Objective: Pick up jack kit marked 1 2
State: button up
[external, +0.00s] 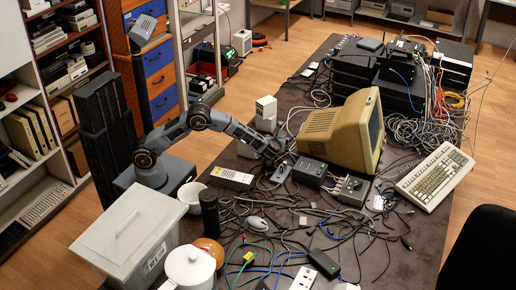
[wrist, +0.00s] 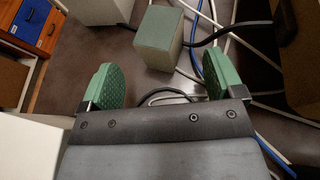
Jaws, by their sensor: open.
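My gripper (wrist: 160,85) is open in the wrist view, with a green textured pad on each finger. A small pale box with a grey-green top (wrist: 158,38) stands just beyond the fingertips, roughly in line with the gap. Nothing is between the pads except cables farther below. In the external view my gripper (external: 277,150) is low over the table, left of the beige monitor, its fingers dark and hard to make out. A pair of pale boxes (external: 265,112) stands just behind it. I cannot read a 1 2 mark on any box, so I cannot tell which is the jack kit.
The beige monitor (external: 322,135) stands close on the right. Loose cables cover much of the table. A lidded grey bin (external: 128,235), a mug and a dark cylinder (external: 209,210) stand at the front left.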

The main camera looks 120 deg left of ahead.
jog(key=shift+x, duration=2.8)
jog(key=shift+w, duration=0.1)
jog(key=c, duration=1.3)
